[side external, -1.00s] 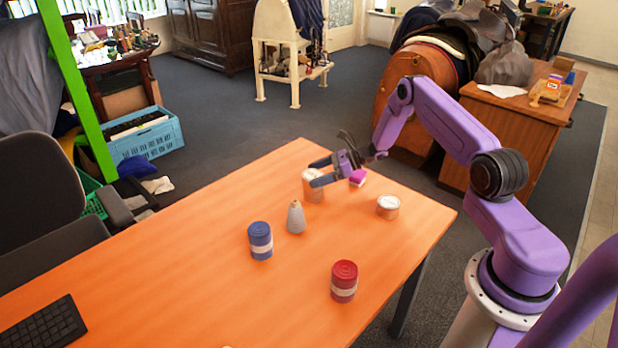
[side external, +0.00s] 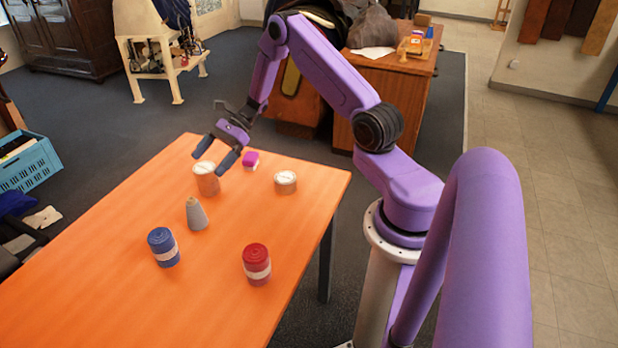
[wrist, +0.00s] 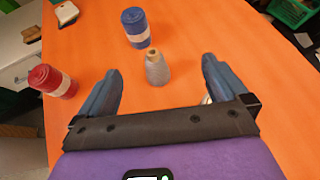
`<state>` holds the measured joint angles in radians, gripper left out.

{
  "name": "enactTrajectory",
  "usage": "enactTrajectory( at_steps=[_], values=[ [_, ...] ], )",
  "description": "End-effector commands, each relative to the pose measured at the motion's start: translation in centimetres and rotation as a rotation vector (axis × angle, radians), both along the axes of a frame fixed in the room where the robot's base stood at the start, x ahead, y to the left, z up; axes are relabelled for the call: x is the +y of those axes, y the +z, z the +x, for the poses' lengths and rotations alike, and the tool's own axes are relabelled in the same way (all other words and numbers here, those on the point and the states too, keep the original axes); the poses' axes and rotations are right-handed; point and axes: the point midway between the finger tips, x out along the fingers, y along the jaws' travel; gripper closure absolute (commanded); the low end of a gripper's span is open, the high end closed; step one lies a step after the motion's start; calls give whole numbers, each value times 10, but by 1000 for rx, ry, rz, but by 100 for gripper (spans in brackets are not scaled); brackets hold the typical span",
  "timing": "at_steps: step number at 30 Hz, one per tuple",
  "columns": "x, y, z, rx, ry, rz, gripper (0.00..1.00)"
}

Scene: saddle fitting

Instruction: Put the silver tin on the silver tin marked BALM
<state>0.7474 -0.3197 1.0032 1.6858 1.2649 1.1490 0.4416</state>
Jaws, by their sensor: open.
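Two silver tins with pale lids, tinted orange by the table, stand in the side view: a taller one (side external: 206,180) and a shorter one (side external: 285,182) to its right. No lettering is readable, so I cannot tell which is marked BALM. My gripper (side external: 216,154) is open and empty, fingers pointing down, just above and behind the taller tin, with one finger overlapping it in the picture. In the wrist view my gripper (wrist: 161,66) shows both fingers apart. A pale edge beside the right finger may be a tin, mostly hidden.
A blue can (side external: 163,247) and a red can (side external: 257,264) stand nearer the front. A small magenta block (side external: 251,160) lies between and behind the tins. A white item (wrist: 67,13) shows in the wrist view.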

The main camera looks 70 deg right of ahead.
Motion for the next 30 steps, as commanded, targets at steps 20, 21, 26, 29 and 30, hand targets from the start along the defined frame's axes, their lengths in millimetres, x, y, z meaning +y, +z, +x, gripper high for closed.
enactTrajectory(
  at_steps=[20, 21, 26, 29, 30],
  values=[
    [188, 115, -239, -601, 1577, -483, 0],
    [188, 119, -253, -654, 1665, -503, 0],
    [179, 131, -303, -885, 2002, -572, 0],
    [170, 137, -326, -1042, 2194, -605, 0],
    [166, 138, -334, -1103, 2261, -617, 0]
  ],
)
